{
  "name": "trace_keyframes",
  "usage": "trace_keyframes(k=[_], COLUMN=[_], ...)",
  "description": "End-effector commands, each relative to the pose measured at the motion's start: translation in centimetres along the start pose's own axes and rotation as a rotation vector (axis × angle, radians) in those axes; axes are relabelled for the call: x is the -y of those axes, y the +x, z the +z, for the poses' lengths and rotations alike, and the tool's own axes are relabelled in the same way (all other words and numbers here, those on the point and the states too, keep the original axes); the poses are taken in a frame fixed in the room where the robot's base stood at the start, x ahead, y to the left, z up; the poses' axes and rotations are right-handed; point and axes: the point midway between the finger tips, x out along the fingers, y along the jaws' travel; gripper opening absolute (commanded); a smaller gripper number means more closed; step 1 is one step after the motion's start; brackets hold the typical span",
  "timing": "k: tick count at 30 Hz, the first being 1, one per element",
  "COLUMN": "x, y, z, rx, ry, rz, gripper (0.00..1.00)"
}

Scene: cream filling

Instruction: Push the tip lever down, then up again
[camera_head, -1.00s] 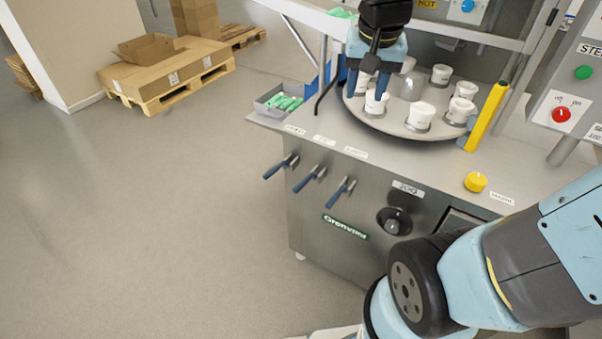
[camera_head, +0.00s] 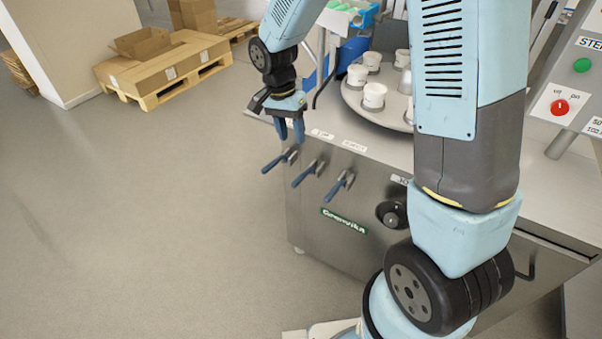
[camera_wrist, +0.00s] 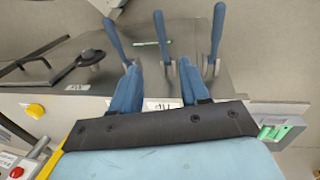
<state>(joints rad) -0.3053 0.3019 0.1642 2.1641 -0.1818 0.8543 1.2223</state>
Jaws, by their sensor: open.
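Three blue-handled levers stick out from the front of the steel machine: a left lever (camera_head: 279,160), a middle lever (camera_head: 307,173) and a right lever (camera_head: 340,187). Labels sit above them on the top edge; the lettering is too small to read surely, and the left label is hidden. My gripper (camera_head: 290,138) is open and empty, pointing down just above the levers at the machine's front edge. In the wrist view the middle lever (camera_wrist: 161,36) shows beyond and between my fingertips (camera_wrist: 158,66), apart from them. A short label (camera_wrist: 162,104) shows between the fingers.
The round turntable (camera_head: 350,96) with white cups stands behind, partly hidden by my arm. A black dial (camera_head: 391,214) is right of the levers. A green-filled tray (camera_wrist: 280,130) is at the machine's side. The floor left of the machine is clear.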

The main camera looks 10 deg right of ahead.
Motion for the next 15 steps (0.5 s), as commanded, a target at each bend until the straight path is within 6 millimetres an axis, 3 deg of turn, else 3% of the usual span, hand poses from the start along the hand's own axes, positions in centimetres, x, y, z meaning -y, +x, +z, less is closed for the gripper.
trace_keyframes(k=[8,15], x=[0.4,0.3], y=[2.3,6.4], z=[0.2,0.3], rx=[0.005,0.006], ry=[0.007,0.006], rz=[0.009,0.01], gripper=[0.45,0.45])
